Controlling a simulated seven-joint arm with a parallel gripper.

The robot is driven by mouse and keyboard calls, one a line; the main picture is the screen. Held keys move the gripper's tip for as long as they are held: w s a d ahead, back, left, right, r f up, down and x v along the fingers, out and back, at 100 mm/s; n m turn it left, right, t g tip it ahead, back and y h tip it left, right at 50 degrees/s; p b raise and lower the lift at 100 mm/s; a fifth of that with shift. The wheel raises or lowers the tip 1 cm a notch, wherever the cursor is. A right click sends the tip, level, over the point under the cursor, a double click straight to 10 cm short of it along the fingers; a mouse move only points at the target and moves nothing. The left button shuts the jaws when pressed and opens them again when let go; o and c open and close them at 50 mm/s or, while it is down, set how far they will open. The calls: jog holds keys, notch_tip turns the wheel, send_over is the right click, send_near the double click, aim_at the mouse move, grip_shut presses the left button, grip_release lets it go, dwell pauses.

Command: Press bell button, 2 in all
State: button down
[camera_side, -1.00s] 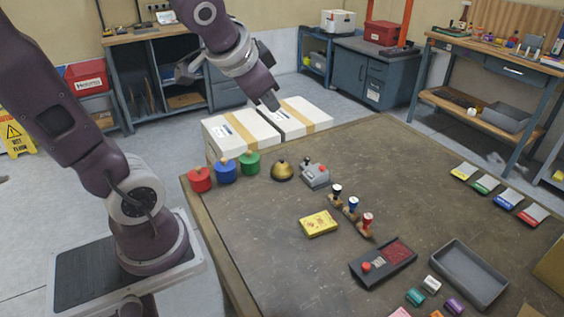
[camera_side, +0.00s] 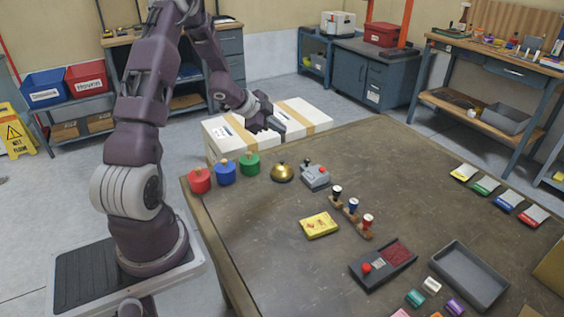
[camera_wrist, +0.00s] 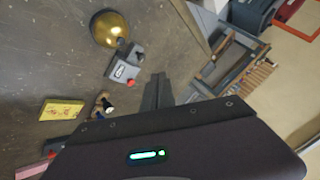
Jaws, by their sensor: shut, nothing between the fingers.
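The gold dome bell (camera_side: 282,173) stands on the brown table near its far left part. It also shows in the wrist view (camera_wrist: 107,30), with a small button on its top. A grey box (camera_side: 316,177) with a red knob and a dark knob stands just right of the bell; it also shows in the wrist view (camera_wrist: 126,62). My gripper (camera_side: 281,129) is shut and empty, above and behind the bell, in front of the white cartons, and apart from the bell. Its closed fingers (camera_wrist: 157,84) show in the wrist view, pointing past the grey box.
Red (camera_side: 199,181), blue (camera_side: 225,174) and green (camera_side: 249,164) knobbed pots stand left of the bell. Several stamps (camera_side: 352,207), a yellow box (camera_side: 319,224), a panel with a red button (camera_side: 386,260) and a grey tray (camera_side: 469,272) lie nearer. The table's middle right is clear.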

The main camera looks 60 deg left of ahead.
jog(key=shift+f, duration=4.35)
jog(key=shift+f, duration=0.1)
jog(key=shift+f, duration=0.3)
jog(key=shift+f, duration=0.45)
jog(key=shift+r, duration=0.85)
jog(key=shift+r, duration=0.1)
jog(key=shift+r, duration=2.4)
